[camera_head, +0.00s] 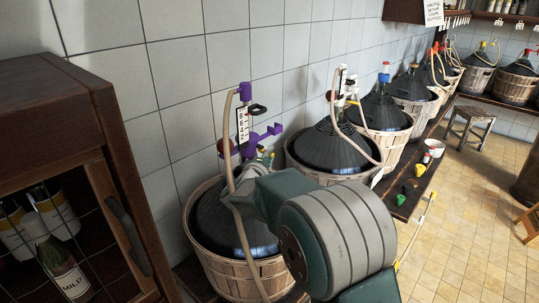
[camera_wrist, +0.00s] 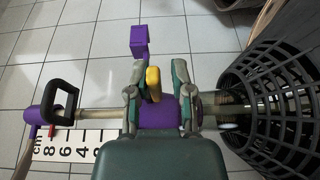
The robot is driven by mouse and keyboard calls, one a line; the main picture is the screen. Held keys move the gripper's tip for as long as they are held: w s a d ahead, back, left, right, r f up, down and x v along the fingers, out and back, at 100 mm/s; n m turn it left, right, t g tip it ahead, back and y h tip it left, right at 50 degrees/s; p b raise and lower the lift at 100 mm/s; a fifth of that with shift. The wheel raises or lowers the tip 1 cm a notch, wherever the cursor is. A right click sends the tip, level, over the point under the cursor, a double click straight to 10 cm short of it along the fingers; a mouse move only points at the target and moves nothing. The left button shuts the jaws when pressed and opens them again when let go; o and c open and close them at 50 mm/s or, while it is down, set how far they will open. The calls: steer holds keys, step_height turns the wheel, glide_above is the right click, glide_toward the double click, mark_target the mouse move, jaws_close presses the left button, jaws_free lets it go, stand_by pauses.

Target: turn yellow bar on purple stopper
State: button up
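In the wrist view the yellow bar (camera_wrist: 153,82) stands on the purple stopper (camera_wrist: 158,114), between the two fingers of my gripper (camera_wrist: 158,78). The bar is close to the left finger, and a gap shows between it and the right finger. My gripper is open around the bar; whether the left finger touches it I cannot tell. In the head view my gripper (camera_head: 256,160) is at the neck of the nearest demijohn (camera_head: 215,222), largely hidden by my arm. The stopper is not clearly visible there.
A white number scale (camera_head: 242,125), a purple hooked part (camera_head: 265,133) and a hose (camera_head: 230,150) stand close beside my gripper. The tiled wall (camera_head: 180,70) is just behind. More basketed demijohns (camera_head: 335,145) line the wall. A wooden cabinet (camera_head: 60,85) stands left.

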steer(key=shift+o, duration=0.3)
steer(key=shift+a, duration=0.15)
steer(key=shift+s, duration=0.15)
steer(key=v, duration=1.1)
steer(key=shift+s+a, duration=0.25)
steer(key=shift+s, duration=0.05)
steer(key=s+d+r+m+g+y, duration=0.3)
steer(key=s+d+r+m+y, duration=0.1)
steer(key=s+d+r+y, duration=0.3)
steer(key=s+d+f+m+g+h, duration=0.1)
steer(key=s+d+f+m+g, duration=0.2)
steer(key=s+d, duration=0.5)
steer(key=s+d+f+m+g+h, duration=0.1)
steer(key=s+d+f+m+g, duration=0.3)
steer(key=s, duration=1.1)
steer(key=d+m+g, duration=0.1)
steer(key=d+m, duration=0.2)
steer(key=d, duration=0.2)
steer(key=shift+d+m+g, duration=0.2)
steer(key=shift+m+g, duration=0.2)
